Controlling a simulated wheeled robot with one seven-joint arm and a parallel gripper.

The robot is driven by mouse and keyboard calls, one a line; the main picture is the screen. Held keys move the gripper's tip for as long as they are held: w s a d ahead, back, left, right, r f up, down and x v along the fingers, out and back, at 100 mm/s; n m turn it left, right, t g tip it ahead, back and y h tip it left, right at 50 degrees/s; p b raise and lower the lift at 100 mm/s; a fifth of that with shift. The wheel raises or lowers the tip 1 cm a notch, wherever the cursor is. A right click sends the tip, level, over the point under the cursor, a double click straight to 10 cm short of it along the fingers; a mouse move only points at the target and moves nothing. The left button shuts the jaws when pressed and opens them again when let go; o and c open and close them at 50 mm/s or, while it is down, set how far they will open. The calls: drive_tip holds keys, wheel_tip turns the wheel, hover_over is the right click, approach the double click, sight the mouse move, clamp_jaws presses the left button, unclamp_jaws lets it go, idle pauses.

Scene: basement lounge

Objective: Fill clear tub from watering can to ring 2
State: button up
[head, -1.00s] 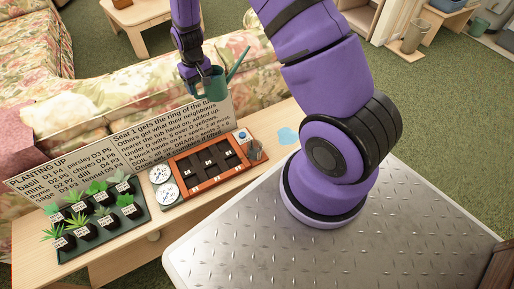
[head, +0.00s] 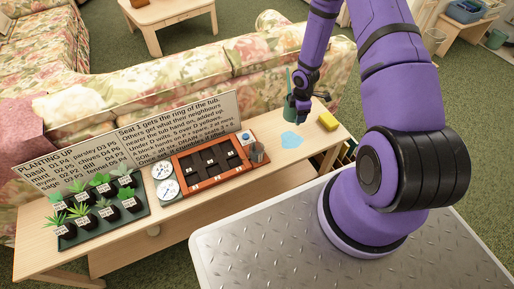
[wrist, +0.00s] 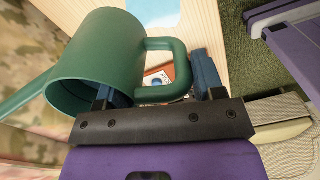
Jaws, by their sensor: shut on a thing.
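The green watering can (head: 289,109) hangs over the right part of the table, beyond the blue patch. My gripper (head: 301,102) is shut on its handle. In the wrist view the can (wrist: 95,60) fills the upper left, its spout pointing left, and the handle loop lies between the fingers of my gripper (wrist: 155,88). The water inside is not visible.
The orange-brown tray (head: 183,189) has dark compartments. Two white dials (head: 164,179) and a dark tray of potted seedlings (head: 86,236) lie left of it. A text board (head: 180,130) stands behind. A blue patch (head: 291,140) and a yellow block (head: 328,121) are on the right.

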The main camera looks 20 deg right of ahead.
drive_tip(key=s+d+f+n, duration=0.3)
drive_tip(key=s+f+n, duration=0.1)
drive_tip(key=s+n, duration=0.3)
drive_tip(key=s+d+f+n, duration=0.3)
drive_tip(key=s+f+n, duration=0.1)
drive_tip(key=s+n, duration=0.3)
drive_tip(key=shift+d+f+n, duration=0.15)
drive_tip(key=shift+d+n, duration=0.1)
drive_tip(key=shift+n, duration=0.55)
drive_tip(key=shift+w, duration=0.1)
